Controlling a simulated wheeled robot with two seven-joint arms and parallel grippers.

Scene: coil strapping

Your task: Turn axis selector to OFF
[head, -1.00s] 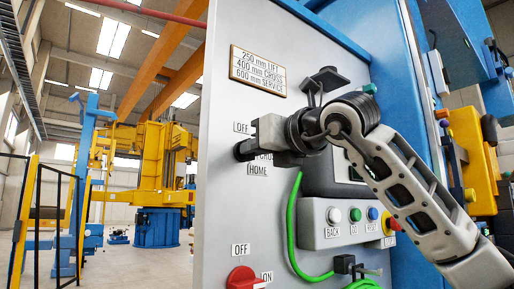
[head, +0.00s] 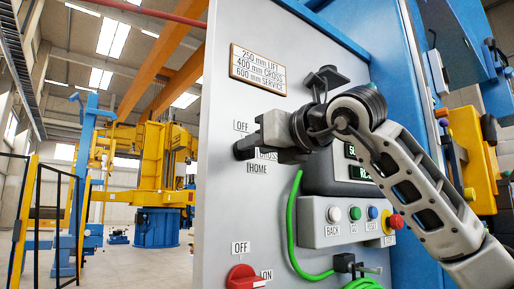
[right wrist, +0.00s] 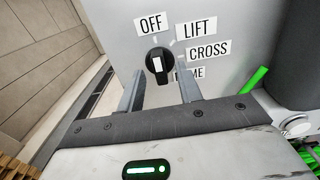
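The axis selector is a black round knob with a white pointer mark (right wrist: 157,65) on the grey panel. Its labels OFF (right wrist: 151,24), LIFT, CROSS and HOME stand around its upper and right side; HOME is partly covered. The white mark stands nearly upright, roughly toward OFF. My right gripper (right wrist: 160,92) is open, with its two fingers apart below and to either side of the knob, and nothing shows between them but panel and the knob's lower edge. My left gripper is not in view.
Below are a red rotary switch (head: 242,277) with OFF and ON labels and a push-button box (head: 345,222). A green cable (head: 291,230) hangs beside the box. A dark display unit (head: 322,172) sits behind my right arm.

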